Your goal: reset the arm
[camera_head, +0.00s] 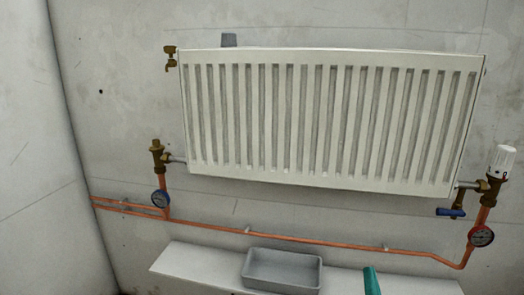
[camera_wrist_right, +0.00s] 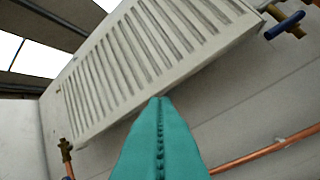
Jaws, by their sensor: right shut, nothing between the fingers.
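My right gripper (camera_head: 371,281) shows as a teal tip at the bottom edge of the head view, in front of the white ledge and below the copper pipe. In the right wrist view its teal fingers (camera_wrist_right: 160,104) are shut together with nothing between them. They point up toward the lower edge of the white radiator (camera_wrist_right: 150,60), which also hangs on the wall in the head view (camera_head: 325,181). I see no contact between gripper and radiator. The rest of the right arm is hidden below the frame. My left gripper is not in view.
Copper pipe (camera_head: 330,243) runs along the wall under the radiator. A white thermostat head (camera_head: 502,161) and blue-handled valve (camera_head: 450,212) are at right. A grey tray (camera_head: 282,271) stands on the white ledge (camera_head: 200,268).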

